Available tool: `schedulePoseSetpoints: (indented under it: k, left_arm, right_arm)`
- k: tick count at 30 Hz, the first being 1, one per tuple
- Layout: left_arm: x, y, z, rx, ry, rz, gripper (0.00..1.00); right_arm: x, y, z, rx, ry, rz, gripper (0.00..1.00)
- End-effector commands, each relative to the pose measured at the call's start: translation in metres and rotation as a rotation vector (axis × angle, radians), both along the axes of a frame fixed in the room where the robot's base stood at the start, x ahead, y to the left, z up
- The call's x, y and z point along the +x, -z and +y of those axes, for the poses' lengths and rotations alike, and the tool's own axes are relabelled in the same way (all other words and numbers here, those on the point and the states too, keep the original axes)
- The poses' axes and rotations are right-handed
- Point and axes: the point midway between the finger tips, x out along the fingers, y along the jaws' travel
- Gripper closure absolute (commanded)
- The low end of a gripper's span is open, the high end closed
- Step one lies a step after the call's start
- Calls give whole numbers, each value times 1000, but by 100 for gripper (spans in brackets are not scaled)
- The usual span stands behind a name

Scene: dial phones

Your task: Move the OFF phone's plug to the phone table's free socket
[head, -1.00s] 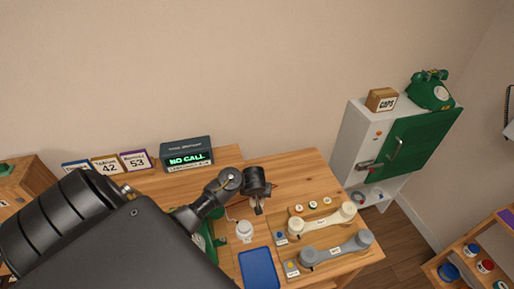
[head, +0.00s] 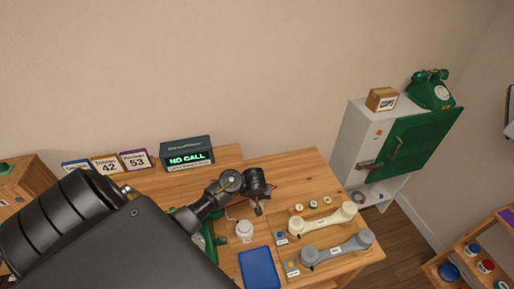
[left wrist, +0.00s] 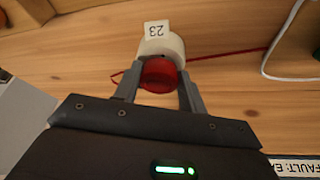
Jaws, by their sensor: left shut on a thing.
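In the left wrist view my left gripper (left wrist: 160,88) is shut on a red round plug (left wrist: 160,72). A white round piece with a "23" label (left wrist: 157,30) sits directly against the plug; whether they are joined is unclear. A red cord (left wrist: 225,55) runs right from behind it. In the head view my left gripper (head: 258,208) is low over the table's middle, and the plug is too small to make out. A cream handset (head: 325,220) and a grey handset (head: 338,250) lie at the table's right. No OFF marking or free socket is readable. My right gripper is not in view.
A "NO CALL" display (head: 187,156) stands at the back. A white jar-like object (head: 244,231) and blue tray (head: 259,269) are near the gripper. A green phone (head: 209,242) is partly hidden by my arm. A white cabinet (head: 350,140) stands right.

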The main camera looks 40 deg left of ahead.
Motion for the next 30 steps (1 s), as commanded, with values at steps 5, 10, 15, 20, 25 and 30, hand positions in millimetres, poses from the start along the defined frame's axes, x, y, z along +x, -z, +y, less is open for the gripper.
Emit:
schedulePoseSetpoints:
  k: [5,10,15,20,25,30]
  left_arm:
    - [0,6,0,0,-1,0,77]
    - [0,5,0,0,0,0,77]
    - [0,5,0,0,0,0,45]
    - [0,5,0,0,0,0,34]
    - [0,5,0,0,0,0,34]
    - [-3,-8,-4,-3,0,-2,34]
  right_arm:
    - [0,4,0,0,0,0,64]
    - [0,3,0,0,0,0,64]
    - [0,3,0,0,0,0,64]
    - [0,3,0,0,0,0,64]
    - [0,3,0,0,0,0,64]
    - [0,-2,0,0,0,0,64]
